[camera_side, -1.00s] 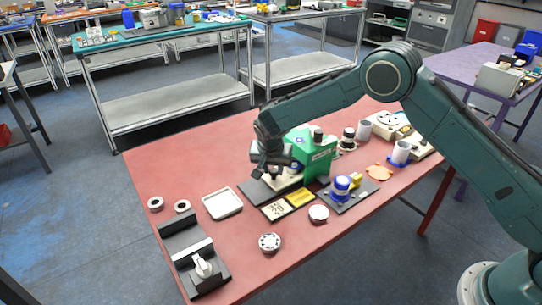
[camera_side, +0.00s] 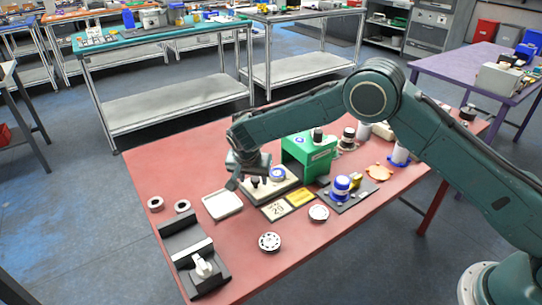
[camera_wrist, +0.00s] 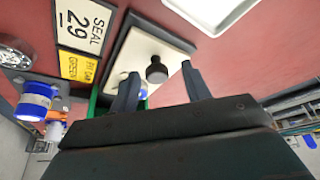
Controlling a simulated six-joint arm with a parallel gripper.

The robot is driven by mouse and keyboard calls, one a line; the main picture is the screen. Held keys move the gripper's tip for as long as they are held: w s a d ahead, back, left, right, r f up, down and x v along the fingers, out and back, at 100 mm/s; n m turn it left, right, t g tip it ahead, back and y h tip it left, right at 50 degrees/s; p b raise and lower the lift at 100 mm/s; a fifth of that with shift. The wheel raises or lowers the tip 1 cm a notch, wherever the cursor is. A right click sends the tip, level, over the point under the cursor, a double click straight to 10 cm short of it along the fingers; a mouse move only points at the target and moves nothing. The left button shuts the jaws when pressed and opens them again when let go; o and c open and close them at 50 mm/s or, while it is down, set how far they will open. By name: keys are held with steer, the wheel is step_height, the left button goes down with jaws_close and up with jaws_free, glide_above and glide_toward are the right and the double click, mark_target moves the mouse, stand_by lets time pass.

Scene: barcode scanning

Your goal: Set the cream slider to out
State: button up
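The cream slider (camera_side: 288,183) extends left from under the green housing (camera_side: 318,158) in the side view, covering much of its dark base. It carries a black knob (camera_side: 254,181) and a blue-and-white round piece (camera_side: 277,174). The wrist view shows the cream slider (camera_wrist: 168,48) and the black knob (camera_wrist: 156,72). My gripper (camera_side: 240,178) is at the slider's left end. In the wrist view my gripper (camera_wrist: 161,71) has its two fingers apart, with the knob between or just beyond the tips and gaps showing. Contact with the knob cannot be told.
A white tray (camera_side: 223,204) lies close on the left. A card reading SEAL 29 (camera_wrist: 85,22) and a yellow card (camera_wrist: 78,67) lie in front of the slider. A blue-and-white cylinder (camera_side: 342,188) stands to the right.

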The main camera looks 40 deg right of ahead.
steer(key=shift+r, duration=0.1)
steer(key=v, duration=1.3)
steer(key=shift+a+r, duration=0.2)
steer(key=shift+r, duration=0.05)
steer(key=shift+s, duration=0.15)
steer(key=s+d+r+n+t+y, duration=0.15)
steer(key=s+d+r+n, duration=0.25)
steer(key=s+d+r, duration=1.2)
steer(key=s+d+n, duration=0.2)
steer(key=s, duration=0.9)
steer(key=s+d+f+n+y, duration=0.1)
steer(key=s+n, duration=0.2)
steer(key=s, duration=0.8)
steer(key=shift+d+f+t, duration=0.3)
steer(key=shift+d+t, duration=0.1)
steer(key=shift+t, duration=0.05)
